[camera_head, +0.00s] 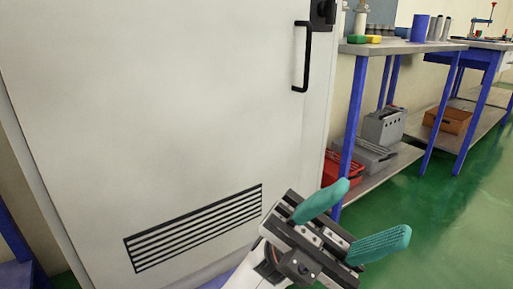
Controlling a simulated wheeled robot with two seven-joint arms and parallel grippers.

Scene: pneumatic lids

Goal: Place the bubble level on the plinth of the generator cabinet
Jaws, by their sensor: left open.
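The generator cabinet (150,120) is a large pale-grey box that fills the left and middle of the view. It has a black handle (303,60) and a slotted vent (195,228) low on its door. Its plinth is mostly below the picture; only a thin bluish strip shows at the bottom edge. My left gripper (376,210) is in front of the cabinet's lower right. Its two teal fingers are spread apart with nothing between them. I cannot make out the bubble level in this view. My right gripper is not in view.
A workbench (405,47) with blue legs stands right of the cabinet, with a blue cylinder (419,28) on top. Its lower shelf holds a red toolbox (342,170) and grey cases (384,125). An orange crate (447,120) is farther back. The green floor (450,225) at right is clear.

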